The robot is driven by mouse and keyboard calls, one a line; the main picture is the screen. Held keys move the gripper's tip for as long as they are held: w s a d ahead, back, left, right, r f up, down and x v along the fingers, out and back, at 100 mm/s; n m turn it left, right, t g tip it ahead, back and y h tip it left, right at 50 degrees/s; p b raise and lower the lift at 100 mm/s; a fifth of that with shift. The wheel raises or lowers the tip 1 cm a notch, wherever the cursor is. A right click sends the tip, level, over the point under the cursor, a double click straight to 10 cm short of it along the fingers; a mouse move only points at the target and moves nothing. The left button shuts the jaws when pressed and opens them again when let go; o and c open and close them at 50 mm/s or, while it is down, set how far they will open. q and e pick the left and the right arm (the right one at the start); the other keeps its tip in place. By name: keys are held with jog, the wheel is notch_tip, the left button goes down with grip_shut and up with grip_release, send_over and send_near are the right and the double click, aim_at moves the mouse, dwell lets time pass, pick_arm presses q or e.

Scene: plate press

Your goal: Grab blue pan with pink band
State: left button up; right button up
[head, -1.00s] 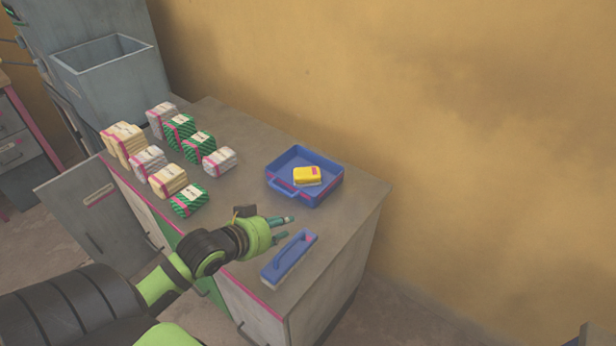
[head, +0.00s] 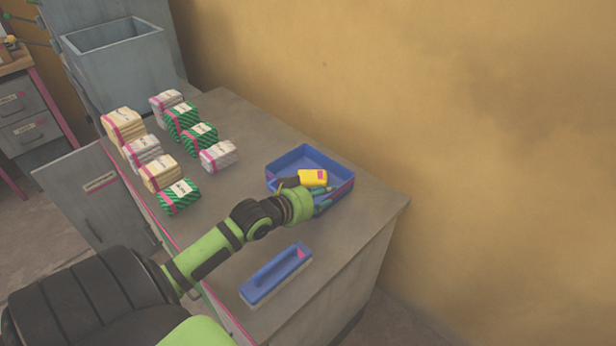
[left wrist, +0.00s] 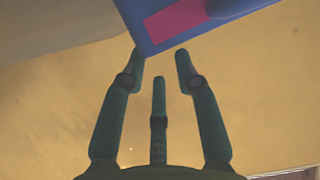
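The blue pan with the pink band (head: 322,156) sits on the grey cabinet top near its back right part. A yellow block (head: 313,177) lies in it. My left gripper (head: 324,198) is at the pan's near side, in front of its handle, and hides much of the front wall. Its teal fingers are spread apart, and whether they touch the pan cannot be told. In the left wrist view the fingers (left wrist: 159,58) are apart with nothing between them. A blue surface with a pink patch shows just beyond their tips, seemingly the pan. My right gripper is out of view.
A blue handled tool (head: 276,273) lies on the cabinet top (head: 232,118) near the front edge. Several banded bundles, such as a green one (head: 180,197), stand to the left. A grey open bin (head: 115,60) is at the back left. A yellow wall is behind.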

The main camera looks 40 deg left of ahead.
aim_at(340, 187)
pick_arm(q)
jog(key=w, duration=0.2)
jog(key=shift+w+f+p, duration=0.2)
jog(key=shift+w+p, duration=0.1)
jog(key=shift+w, duration=0.05)
jog(key=shift+x, duration=1.1)
jog(key=shift+w+f, duration=0.2)
jog(key=shift+c, duration=0.9)
grip_shut()
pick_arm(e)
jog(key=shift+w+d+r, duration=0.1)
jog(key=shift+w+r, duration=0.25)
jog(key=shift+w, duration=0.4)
pick_arm(q)
jog(key=shift+r, duration=0.1)
